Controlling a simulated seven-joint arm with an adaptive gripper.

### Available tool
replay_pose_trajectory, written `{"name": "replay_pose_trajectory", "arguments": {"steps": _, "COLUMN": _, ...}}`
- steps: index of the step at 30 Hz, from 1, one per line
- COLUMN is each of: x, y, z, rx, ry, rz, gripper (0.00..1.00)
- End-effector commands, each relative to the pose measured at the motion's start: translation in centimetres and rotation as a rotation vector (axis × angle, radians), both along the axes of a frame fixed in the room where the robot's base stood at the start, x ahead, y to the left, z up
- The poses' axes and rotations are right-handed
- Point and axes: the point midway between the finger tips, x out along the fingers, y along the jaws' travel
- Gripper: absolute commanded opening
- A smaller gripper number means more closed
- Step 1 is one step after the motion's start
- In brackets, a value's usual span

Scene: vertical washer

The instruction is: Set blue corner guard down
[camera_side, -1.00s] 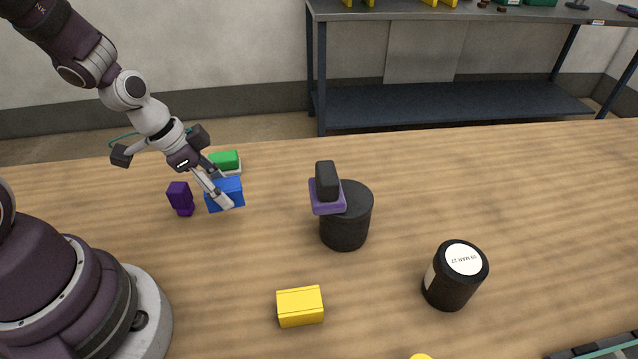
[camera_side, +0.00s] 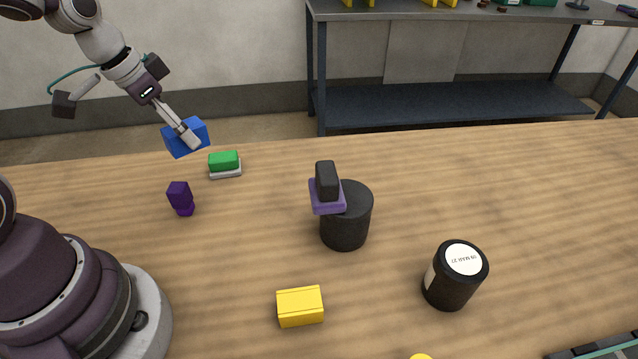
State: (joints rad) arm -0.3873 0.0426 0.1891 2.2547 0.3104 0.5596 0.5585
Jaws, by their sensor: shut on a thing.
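The blue corner guard (camera_side: 193,132) is a blue block held in the air, tilted, above the far left part of the wooden table. My gripper (camera_side: 191,141) is shut on it, with its pale fingers across the front of the block. The block is clear of the table surface and of the objects below it. The far finger and the back of the block are hidden.
A green-and-white block (camera_side: 225,164) and a purple block (camera_side: 181,198) stand nearby. A black cylinder (camera_side: 346,224) has a purple-and-black piece on top. A yellow box (camera_side: 300,306) and a labelled black jar (camera_side: 455,277) stand nearer. The table's right side (camera_side: 540,210) is clear.

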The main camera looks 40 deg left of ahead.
Motion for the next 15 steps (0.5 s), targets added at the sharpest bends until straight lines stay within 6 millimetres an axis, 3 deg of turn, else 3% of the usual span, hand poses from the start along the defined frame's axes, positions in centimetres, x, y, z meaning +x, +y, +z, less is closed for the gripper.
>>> {"name": "replay_pose_trajectory", "arguments": {"steps": 9, "x": -1.2, "y": 8.5, "z": 0.0, "rx": 0.008, "ry": 0.001, "rz": 0.602, "gripper": 0.18}}
{"name": "replay_pose_trajectory", "arguments": {"steps": 15, "x": -2.5, "y": 12.1, "z": 0.1, "rx": 0.015, "ry": -0.016, "rz": 0.869, "gripper": 0.18}}
